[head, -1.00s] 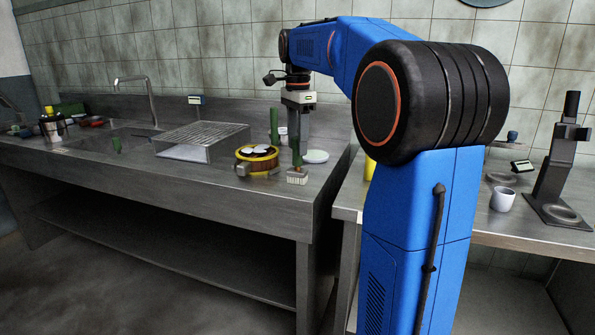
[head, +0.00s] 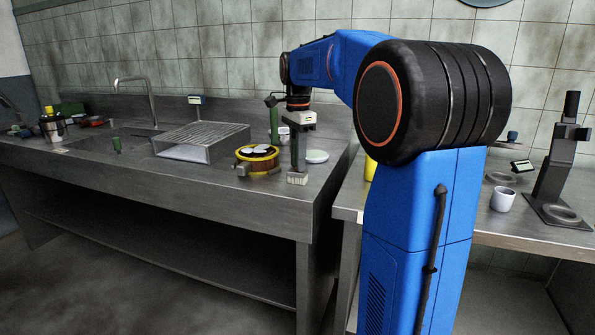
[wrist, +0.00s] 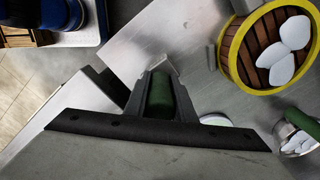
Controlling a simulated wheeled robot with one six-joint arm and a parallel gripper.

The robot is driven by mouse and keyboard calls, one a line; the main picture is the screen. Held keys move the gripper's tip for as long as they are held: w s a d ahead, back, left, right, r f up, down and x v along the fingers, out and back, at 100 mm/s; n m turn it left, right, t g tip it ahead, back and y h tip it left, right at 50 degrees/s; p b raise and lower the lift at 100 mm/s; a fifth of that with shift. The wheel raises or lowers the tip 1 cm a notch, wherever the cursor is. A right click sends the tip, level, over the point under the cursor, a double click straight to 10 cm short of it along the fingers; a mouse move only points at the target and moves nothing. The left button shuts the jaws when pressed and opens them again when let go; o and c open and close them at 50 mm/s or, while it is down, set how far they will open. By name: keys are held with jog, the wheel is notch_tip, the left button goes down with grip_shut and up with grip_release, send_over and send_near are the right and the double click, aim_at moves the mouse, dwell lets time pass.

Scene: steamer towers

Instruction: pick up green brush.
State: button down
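The green brush stands upright on the steel counter, with its pale bristles down (head: 298,179) and its green handle (head: 297,152) up. My gripper (head: 302,128) points down at the top of this handle. In the wrist view the green handle (wrist: 160,95) lies between the two dark fingers of my gripper (wrist: 160,80). The fingers flank it closely, but whether they press on it I cannot tell.
A yellow-rimmed steamer basket (head: 257,158) with white pieces stands just left of the brush. A white plate (head: 316,156) is to its right, and another green upright thing (head: 273,122) and a cup (head: 284,134) are behind. A wire rack (head: 205,136) stands farther left.

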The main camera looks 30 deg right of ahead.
notch_tip(320, 180, up, 10)
jog(key=shift+r, duration=0.1)
dwell(0.6)
